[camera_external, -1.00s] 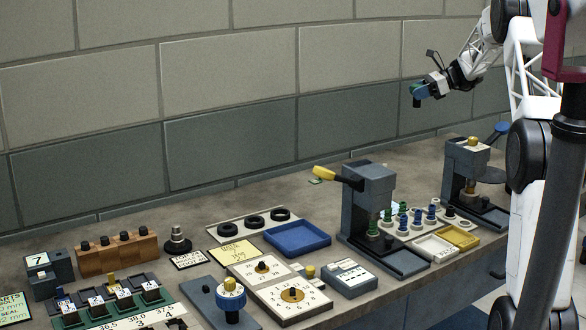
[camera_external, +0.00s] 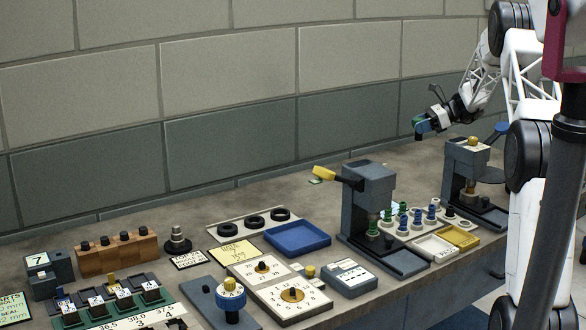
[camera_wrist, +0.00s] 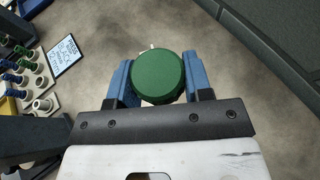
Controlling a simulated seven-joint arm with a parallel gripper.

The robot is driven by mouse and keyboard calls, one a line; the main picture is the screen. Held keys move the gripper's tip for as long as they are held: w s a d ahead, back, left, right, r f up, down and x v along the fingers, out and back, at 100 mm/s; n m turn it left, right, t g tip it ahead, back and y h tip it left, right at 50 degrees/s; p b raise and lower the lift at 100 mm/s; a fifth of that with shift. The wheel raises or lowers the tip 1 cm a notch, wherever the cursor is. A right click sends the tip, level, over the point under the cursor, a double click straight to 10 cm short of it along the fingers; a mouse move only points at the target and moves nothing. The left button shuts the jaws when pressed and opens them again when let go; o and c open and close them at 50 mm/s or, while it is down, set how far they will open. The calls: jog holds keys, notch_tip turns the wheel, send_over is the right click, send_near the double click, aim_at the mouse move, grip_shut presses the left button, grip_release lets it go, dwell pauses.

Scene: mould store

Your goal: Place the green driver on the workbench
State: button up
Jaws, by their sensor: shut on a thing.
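My gripper (camera_external: 421,126) is shut on the green driver (camera_wrist: 158,78). In the wrist view the driver shows its round green top between my two blue fingers. The driver's lower part is mostly hidden from the wrist view.
A press with a yellow handle (camera_external: 369,195) and a second press (camera_external: 467,170) stand on the bench. Between them is a tray with green and blue pieces (camera_external: 418,218). A label card (camera_wrist: 65,56) lies on the bench. The wall (camera_external: 250,150) runs behind; the bench's back strip is mostly clear.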

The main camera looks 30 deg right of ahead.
jog(key=shift+f, duration=3.05)
jog(key=shift+f, duration=0.1)
jog(key=shift+f, duration=1.8)
jog(key=shift+f, duration=0.1)
jog(key=o, duration=1)
jog(key=shift+c, duration=0.2)
jog(key=v, duration=1.2)
